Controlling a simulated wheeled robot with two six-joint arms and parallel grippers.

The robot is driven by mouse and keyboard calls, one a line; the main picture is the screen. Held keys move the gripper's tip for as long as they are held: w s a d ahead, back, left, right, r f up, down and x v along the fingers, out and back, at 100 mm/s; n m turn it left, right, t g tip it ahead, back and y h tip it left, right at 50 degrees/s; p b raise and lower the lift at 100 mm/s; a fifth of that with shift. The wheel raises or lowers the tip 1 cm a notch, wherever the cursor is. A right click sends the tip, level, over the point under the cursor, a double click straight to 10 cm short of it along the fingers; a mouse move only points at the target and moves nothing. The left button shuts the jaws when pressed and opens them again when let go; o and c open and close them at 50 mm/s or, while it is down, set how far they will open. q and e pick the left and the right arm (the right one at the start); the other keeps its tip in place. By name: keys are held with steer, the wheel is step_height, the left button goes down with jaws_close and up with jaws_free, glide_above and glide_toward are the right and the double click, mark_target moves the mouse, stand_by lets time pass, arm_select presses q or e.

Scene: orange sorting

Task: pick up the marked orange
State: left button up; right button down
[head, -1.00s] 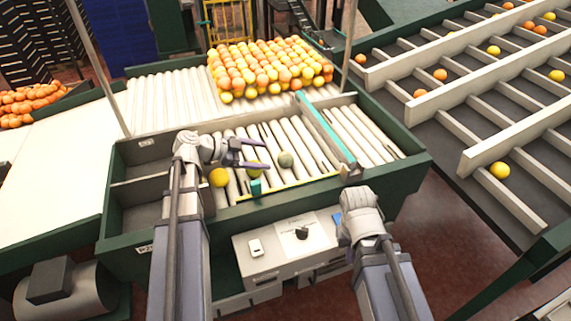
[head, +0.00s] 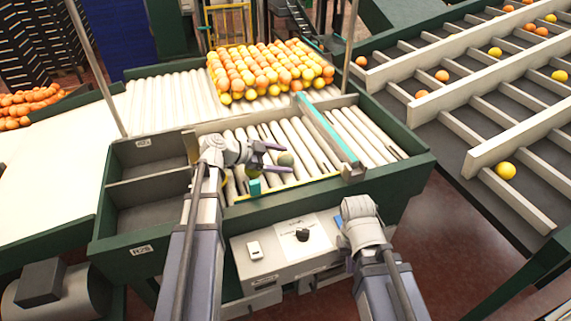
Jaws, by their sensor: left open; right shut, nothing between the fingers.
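A dull greenish orange (head: 285,159) lies on the white rollers of the sorting tray; it is the only fruit I see there, and I cannot make out a mark on it. My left gripper (head: 286,158) is open, its purple fingers pointing right with their tips around or just above this fruit. I cannot tell whether they touch it. My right gripper (head: 357,207) is empty in front of the tray's near edge, at right; its fingers are mostly hidden by its wrist.
A small teal block (head: 254,187) stands at the tray's near edge. A teal-topped bar (head: 326,132) crosses the rollers on the right. A tan upright plate (head: 190,147) stands beside the left bins (head: 143,203). Many oranges (head: 265,70) are piled behind.

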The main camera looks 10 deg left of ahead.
mark_target(281, 156)
arm_select(q)
steer(key=c, duration=1.2)
steer(key=shift+r, duration=0.15)
step_height(281, 156, up, 10)
steer(key=p, duration=1)
step_height(281, 156, down, 8)
steer(key=b, duration=0.7)
steer(key=shift+r, duration=0.3)
